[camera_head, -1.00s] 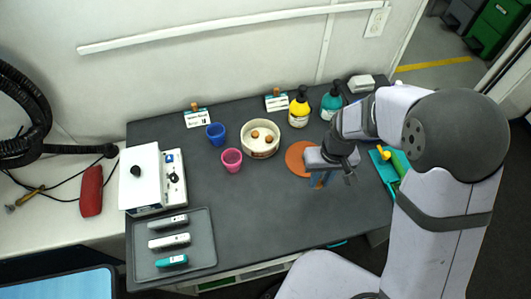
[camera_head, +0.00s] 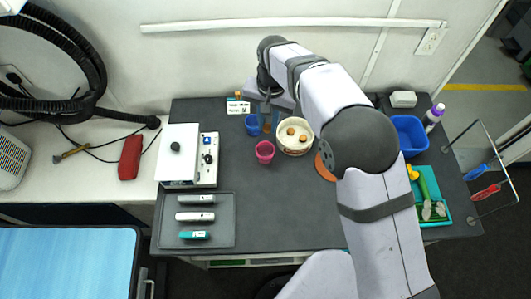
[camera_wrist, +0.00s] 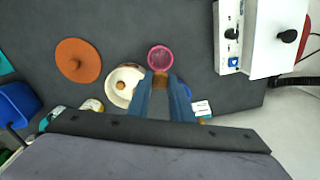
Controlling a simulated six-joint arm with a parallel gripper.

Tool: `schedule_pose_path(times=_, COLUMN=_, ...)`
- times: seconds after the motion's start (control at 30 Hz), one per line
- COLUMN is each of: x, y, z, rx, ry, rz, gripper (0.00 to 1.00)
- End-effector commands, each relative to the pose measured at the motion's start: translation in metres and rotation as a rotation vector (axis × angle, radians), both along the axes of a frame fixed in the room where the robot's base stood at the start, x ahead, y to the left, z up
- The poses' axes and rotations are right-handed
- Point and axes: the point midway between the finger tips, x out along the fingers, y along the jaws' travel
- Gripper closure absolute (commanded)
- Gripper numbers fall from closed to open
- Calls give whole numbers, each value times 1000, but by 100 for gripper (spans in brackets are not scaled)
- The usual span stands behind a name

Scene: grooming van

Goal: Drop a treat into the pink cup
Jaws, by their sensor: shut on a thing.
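The pink cup (camera_head: 264,153) stands upright on the dark table; it also shows in the wrist view (camera_wrist: 160,56), just beyond my fingertips. My gripper (camera_head: 267,125) is shut on a small brown treat (camera_wrist: 160,82), above the table behind the pink cup in the head view, between the blue cup and the bowl. The cream bowl (camera_head: 285,147) stands right of the pink cup with two round brown treats (camera_head: 303,139) showing in it. In the wrist view one treat (camera_wrist: 121,85) shows in the bowl (camera_wrist: 113,98).
The blue cup (camera_head: 251,126) stands behind the pink one, partly hidden by a finger in the wrist view. The orange lid (camera_wrist: 76,62) lies beside the bowl. A white device (camera_head: 180,155) and a grey tray (camera_head: 217,232) are left. Table in front of the pink cup is clear.

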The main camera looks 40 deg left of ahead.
Motion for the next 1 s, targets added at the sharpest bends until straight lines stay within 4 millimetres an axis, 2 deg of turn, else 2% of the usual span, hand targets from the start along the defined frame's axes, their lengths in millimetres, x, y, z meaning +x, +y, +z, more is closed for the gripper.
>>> schedule_pose_path(times=0.2, x=-5, y=-11, z=3, rx=-1, ry=-1, rz=-238, gripper=100)
schedule_pose_path(times=0.4, x=-7, y=-14, z=2, rx=0, ry=-1, rz=-385, gripper=100)
schedule_pose_path(times=0.77, x=-7, y=-14, z=-1, rx=0, ry=-1, rz=-434, gripper=100)
schedule_pose_path(times=1.0, x=-7, y=-15, z=-16, rx=-1, ry=0, rz=-432, gripper=100)
